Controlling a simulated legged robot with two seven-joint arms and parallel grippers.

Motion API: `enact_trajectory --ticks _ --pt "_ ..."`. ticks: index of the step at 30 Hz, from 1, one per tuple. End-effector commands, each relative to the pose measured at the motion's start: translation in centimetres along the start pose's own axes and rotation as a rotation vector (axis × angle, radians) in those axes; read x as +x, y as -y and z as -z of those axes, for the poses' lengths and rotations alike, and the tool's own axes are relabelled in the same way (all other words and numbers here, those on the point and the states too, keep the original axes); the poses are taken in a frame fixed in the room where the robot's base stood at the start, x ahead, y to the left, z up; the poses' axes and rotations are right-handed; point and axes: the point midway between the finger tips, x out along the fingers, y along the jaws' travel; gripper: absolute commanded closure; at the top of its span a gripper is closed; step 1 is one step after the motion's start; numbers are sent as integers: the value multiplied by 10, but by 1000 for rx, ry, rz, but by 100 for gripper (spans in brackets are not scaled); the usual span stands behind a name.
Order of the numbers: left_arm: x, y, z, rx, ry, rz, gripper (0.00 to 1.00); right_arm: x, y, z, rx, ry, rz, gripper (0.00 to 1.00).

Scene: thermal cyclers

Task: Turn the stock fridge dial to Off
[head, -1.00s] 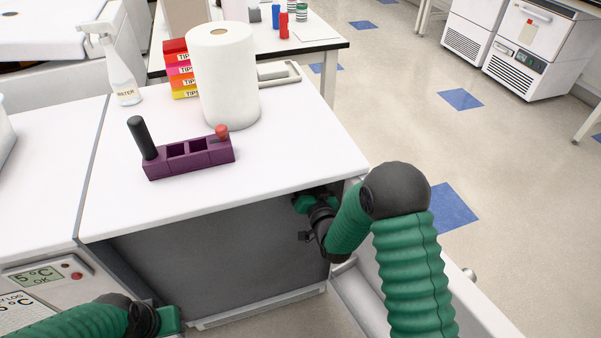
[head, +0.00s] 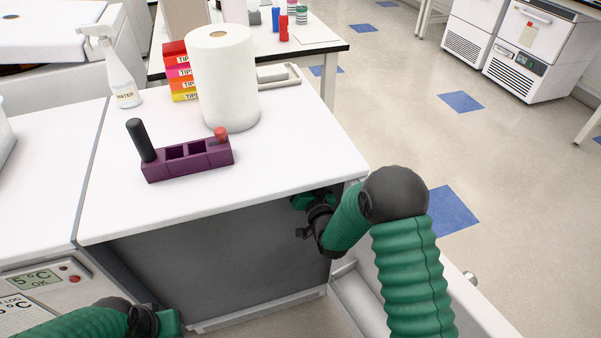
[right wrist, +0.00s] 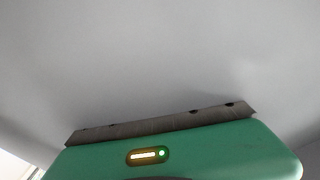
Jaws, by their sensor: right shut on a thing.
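The dial is not visible in either view. A white-topped unit (head: 290,165) with a dark grey front (head: 225,275) stands before me, and what looks like an open white door with an inner shelf (head: 365,300) is at its right. My right gripper (head: 303,202) reaches under the top's right front corner. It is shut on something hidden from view. The right wrist view shows its green body (right wrist: 180,155) and a grey metal strip against a pale surface. My left gripper (head: 168,321) is low at the left; its fingers cannot be made out.
On the top stand a purple rack (head: 188,163), a paper roll (head: 224,80), tip boxes (head: 180,75) and a spray bottle (head: 121,78). A panel reading 5 °C (head: 36,282) is at lower left. Open floor (head: 400,120) lies to the right.

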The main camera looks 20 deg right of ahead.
Motion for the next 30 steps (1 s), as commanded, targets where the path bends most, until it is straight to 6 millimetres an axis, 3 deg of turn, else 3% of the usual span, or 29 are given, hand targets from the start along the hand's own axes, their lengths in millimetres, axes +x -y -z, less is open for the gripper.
enact_trajectory --ticks 11,30 --pt "2 0 0 0 0 0 64 0 -1 -1 -108 2 -1 100" --pt "9 0 -2 0 0 0 64 0 -1 -1 -675 2 0 100"
